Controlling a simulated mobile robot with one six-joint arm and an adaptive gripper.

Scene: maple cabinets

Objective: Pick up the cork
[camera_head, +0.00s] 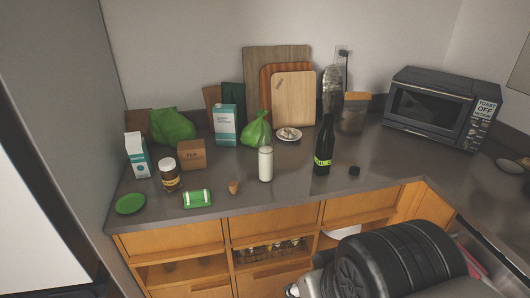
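The cork (234,187) is a small tan-brown piece near the front edge of the grey counter. It stands between a green-and-white packet on its left and a white milk bottle on its right, apart from both. Nothing covers it. A large black part of my arm shows at the bottom right, well below and to the right of the cork. I cannot make out my gripper's fingers in this view.
The green-and-white packet (197,198), milk bottle (265,164) and dark bottle (324,147) stand near the cork. A brown tea box (191,154) and jar (169,175) are behind left. The counter (222,208) is clear in front of the cork.

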